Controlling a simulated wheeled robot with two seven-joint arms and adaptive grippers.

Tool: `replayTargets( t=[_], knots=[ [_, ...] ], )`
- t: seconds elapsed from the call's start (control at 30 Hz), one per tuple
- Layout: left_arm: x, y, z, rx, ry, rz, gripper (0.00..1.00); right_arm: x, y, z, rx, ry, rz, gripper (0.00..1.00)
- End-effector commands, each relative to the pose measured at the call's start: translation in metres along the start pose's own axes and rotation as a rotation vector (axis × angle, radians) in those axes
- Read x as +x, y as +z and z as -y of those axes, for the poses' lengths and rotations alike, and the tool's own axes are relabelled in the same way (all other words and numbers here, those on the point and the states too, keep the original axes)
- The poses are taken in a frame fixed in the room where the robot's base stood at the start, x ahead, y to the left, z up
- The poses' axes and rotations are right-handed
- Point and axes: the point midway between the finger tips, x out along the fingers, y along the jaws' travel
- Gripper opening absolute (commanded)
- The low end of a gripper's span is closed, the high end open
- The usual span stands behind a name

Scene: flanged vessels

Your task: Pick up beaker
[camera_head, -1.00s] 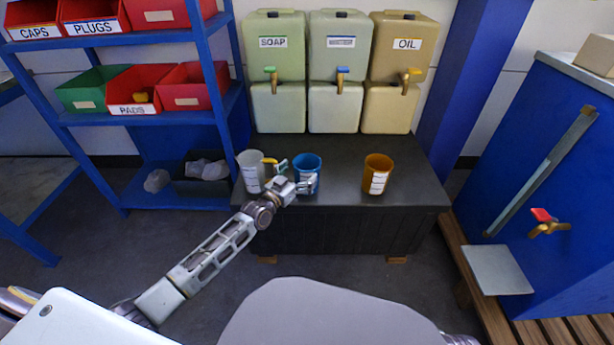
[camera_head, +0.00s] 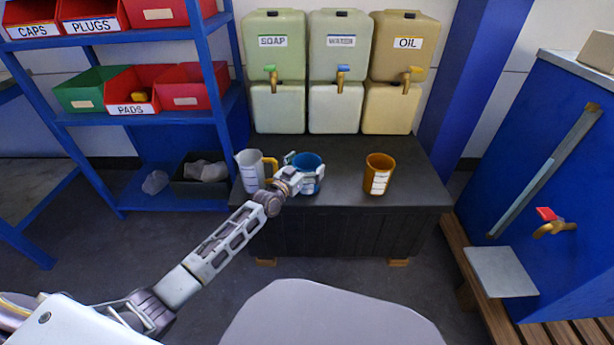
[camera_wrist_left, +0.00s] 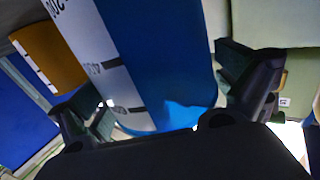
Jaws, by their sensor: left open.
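Three beakers stand in a row on the dark bench (camera_head: 340,222) in the head view: a whitish one with a yellow handle (camera_head: 250,172), a blue one (camera_head: 308,161) and an orange one (camera_head: 379,175). My left gripper (camera_head: 304,178) is open at the blue beaker, with its fingers on either side of it. In the left wrist view the blue beaker (camera_wrist_left: 165,65), with a white marked scale, fills the middle between the open fingers (camera_wrist_left: 165,105). I cannot tell whether either finger touches it. The orange beaker (camera_wrist_left: 50,55) shows behind at left. My right gripper is not in view.
Soap (camera_head: 273,65), water (camera_head: 340,65) and oil (camera_head: 402,65) containers with taps stand behind the beakers. A blue shelf (camera_head: 150,118) with bins is at left. A blue cabinet (camera_head: 560,170) with a red-handled tap is at right. The bench right of the orange beaker is clear.

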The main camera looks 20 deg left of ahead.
Motion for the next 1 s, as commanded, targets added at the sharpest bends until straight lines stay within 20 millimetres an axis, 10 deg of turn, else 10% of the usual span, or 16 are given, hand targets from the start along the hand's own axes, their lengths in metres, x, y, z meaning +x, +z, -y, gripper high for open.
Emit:
replayTargets(
  t=[0.23,0.7,1.0],
  knots=[
    [-0.0002,0.0,0.0,0.0,0.0,0.0,0.97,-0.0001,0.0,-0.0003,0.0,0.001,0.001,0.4],
    [-0.0001,-0.001,0.0002,0.001,0.0,-0.002,0.4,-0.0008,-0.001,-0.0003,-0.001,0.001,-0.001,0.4],
    [-0.0001,-0.0024,0.0003,0.001,0.0,-0.002,0.4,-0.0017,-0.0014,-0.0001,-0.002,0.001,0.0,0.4]
  ],
)
